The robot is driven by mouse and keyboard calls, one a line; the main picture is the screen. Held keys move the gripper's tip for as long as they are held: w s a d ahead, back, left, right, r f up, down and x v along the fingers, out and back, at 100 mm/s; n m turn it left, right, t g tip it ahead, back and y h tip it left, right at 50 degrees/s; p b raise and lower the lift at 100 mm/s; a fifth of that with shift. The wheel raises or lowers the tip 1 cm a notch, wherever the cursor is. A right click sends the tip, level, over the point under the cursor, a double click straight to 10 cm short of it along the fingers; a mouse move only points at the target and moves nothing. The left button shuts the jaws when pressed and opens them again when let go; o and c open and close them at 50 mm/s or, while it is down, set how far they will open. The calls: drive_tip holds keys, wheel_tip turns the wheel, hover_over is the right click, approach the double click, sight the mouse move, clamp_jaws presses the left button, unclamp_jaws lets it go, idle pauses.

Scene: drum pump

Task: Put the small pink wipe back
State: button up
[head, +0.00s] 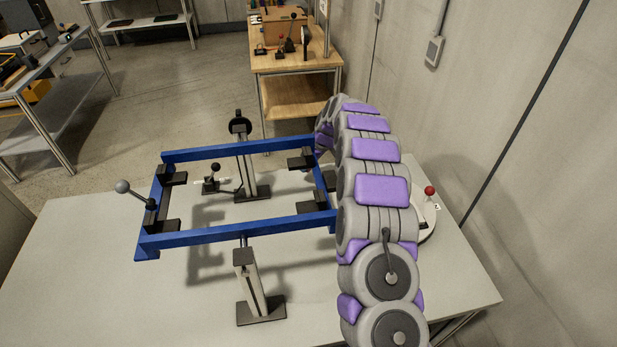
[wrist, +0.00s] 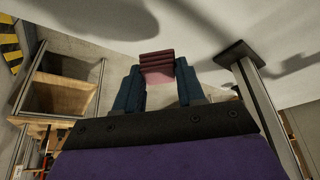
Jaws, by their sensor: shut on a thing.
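The small pink wipe (wrist: 157,63) shows in the wrist view as a folded, dark pink stack of layers. My gripper (wrist: 160,82) is shut on it, with one blue finger on each side. The wipe sticks out past the fingertips and is in front of the pale grey surface. In the head view my purple and grey arm reaches over the right part of the grey table (head: 80,290). My gripper and the wipe are hidden there behind the arm and the blue frame.
A blue tilting frame (head: 200,238) on two posts, with a ball-ended lever (head: 123,187), stands mid-table. A red-knobbed device (head: 430,191) is at the table's right edge, close to my arm. A wooden bench (head: 290,60) stands behind. The table's front left is clear.

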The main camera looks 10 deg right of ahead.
sight(308, 182)
wheel_tip(308, 182, down, 6)
drive_tip(key=shift+f+b, duration=0.1)
drive_tip(key=shift+b, duration=0.65)
drive_tip(key=o, duration=0.9)
drive_tip(key=shift+r, duration=0.25)
drive_tip(key=p+v, duration=0.2)
drive_tip(key=v, duration=1)
drive_tip(key=shift+f+p, duration=0.1)
drive_tip(key=shift+p, duration=0.25)
